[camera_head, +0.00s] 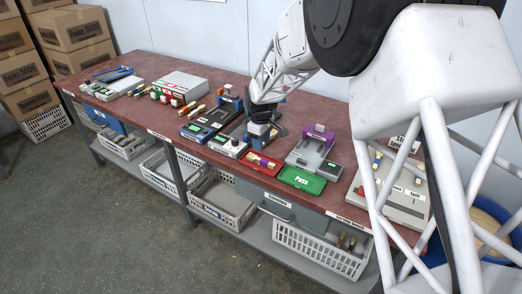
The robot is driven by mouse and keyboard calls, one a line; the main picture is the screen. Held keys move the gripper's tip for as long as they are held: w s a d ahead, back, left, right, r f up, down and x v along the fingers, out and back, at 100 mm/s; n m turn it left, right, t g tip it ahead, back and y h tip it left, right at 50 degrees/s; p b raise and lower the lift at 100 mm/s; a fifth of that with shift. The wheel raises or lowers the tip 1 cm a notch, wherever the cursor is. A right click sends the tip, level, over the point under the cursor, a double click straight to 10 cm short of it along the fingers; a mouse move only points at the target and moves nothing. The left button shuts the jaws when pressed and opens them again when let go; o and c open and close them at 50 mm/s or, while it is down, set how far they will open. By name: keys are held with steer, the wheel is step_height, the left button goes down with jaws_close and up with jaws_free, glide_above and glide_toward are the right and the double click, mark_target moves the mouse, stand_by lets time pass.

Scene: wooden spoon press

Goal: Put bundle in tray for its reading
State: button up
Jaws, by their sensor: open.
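My gripper (262,136) points down over the middle of the red-brown bench, just behind the red tray. Its fingertips are small and dark here, and I see nothing clearly held between them. A small bundle with pale wood ends and a purple middle (263,161) lies in the red tray (247,168). A green tray (302,180) marked "Pass" sits just right of the red tray and looks empty. A device with a small display (197,133) stands left of the gripper. The reading is too small to make out.
A grey device with a purple block (318,134) stands behind the green tray. Several small wooden pieces (198,111) lie left of the gripper. A grey box with red and green parts (181,84) is further left. Crates (222,198) stand on the shelf below.

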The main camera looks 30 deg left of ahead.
steer(key=shift+r, duration=1.8)
steer(key=s+d+r+m, duration=0.25)
steer(key=d+r, duration=0.35)
steer(key=d, duration=0.6)
steer(key=s+d+r+m+t, duration=0.1)
steer(key=d+r+m, duration=0.35)
steer(key=d, duration=0.75)
steer(key=s+d+r+m, duration=0.1)
steer(key=s+d+r, duration=0.1)
steer(key=d+r, duration=0.85)
steer(key=s+d+m+t, duration=0.1)
steer(key=s+d+m, duration=0.2)
steer(key=s+d, duration=0.5)
steer(key=s+d+m, duration=0.3)
steer(key=s+d, duration=0.2)
steer(key=d, duration=0.5)
steer(key=s+d+f+m, duration=0.1)
steer(key=s+d+m, duration=0.1)
steer(key=s+d, duration=0.2)
steer(key=s+d+f+m, duration=0.1)
steer(key=s+d, duration=0.4)
steer(key=s, duration=0.5)
steer(key=shift+f+m+t, duration=0.3)
steer(key=shift+f+m, duration=0.05)
steer(key=shift+m, duration=0.25)
